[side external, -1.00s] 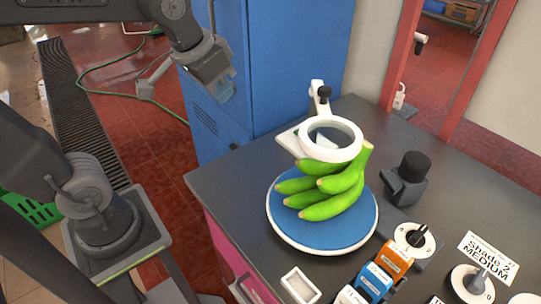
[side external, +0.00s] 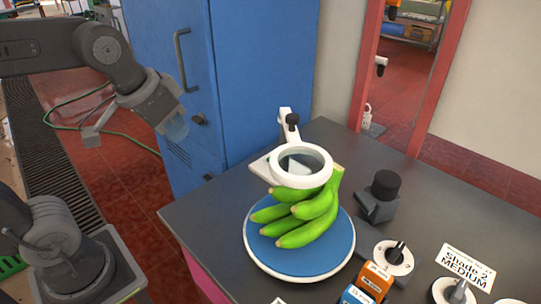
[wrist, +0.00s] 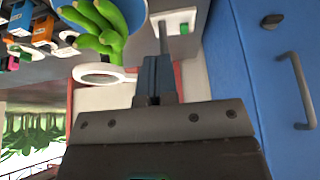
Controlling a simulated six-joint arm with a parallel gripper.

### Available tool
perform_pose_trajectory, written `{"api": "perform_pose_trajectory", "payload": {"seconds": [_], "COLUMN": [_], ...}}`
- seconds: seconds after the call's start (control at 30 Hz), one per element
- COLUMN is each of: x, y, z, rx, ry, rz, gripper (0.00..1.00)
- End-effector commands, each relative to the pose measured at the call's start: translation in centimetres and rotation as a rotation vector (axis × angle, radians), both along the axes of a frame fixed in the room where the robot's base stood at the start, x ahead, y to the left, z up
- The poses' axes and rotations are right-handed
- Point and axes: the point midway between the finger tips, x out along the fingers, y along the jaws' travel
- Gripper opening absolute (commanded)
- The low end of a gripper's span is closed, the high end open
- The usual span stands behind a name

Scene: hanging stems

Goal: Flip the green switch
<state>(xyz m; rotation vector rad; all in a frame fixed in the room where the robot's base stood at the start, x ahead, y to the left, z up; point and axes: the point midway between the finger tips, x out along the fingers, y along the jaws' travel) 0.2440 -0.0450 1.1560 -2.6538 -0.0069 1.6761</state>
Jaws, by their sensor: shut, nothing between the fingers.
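A small green switch-like block (wrist: 184,29) sits on a white panel (wrist: 175,20) in the wrist view, just right of and beyond my fingertips. I cannot make out its lever position. My gripper (wrist: 157,72) is shut and empty in the wrist view. In the side view my gripper (side external: 177,130) hangs in the air in front of the blue cabinet, left of the table and apart from everything on it.
The blue cabinet (side external: 225,60) with a handle stands behind my gripper. On the dark table (side external: 195,225) are green bananas (side external: 300,222) on a blue plate (side external: 250,255), a ring magnifier (side external: 302,180), a black-knobbed device (side external: 383,190) and several dials and small boxes at the front right.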

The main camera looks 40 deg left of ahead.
Motion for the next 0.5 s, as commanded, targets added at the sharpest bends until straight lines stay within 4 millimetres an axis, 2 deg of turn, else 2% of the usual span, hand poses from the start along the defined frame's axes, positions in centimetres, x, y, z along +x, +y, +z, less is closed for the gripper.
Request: {"api": "perform_pose_trajectory", "payload": {"seconds": [0.03,0.2,0.33,0.5], "x": [1.7,6.9,11.0,16.4], "y": [0.2,0.8,1.5,2.5], "z": [0.9,3.3,4.4,4.8], "rx": [0.001,0.004,0.006,0.005], "ry": [0.019,0.075,0.117,0.173], "rz": [0.002,0.003,0.004,0.003], "gripper": [0.00,0.00,0.00,0.00]}}
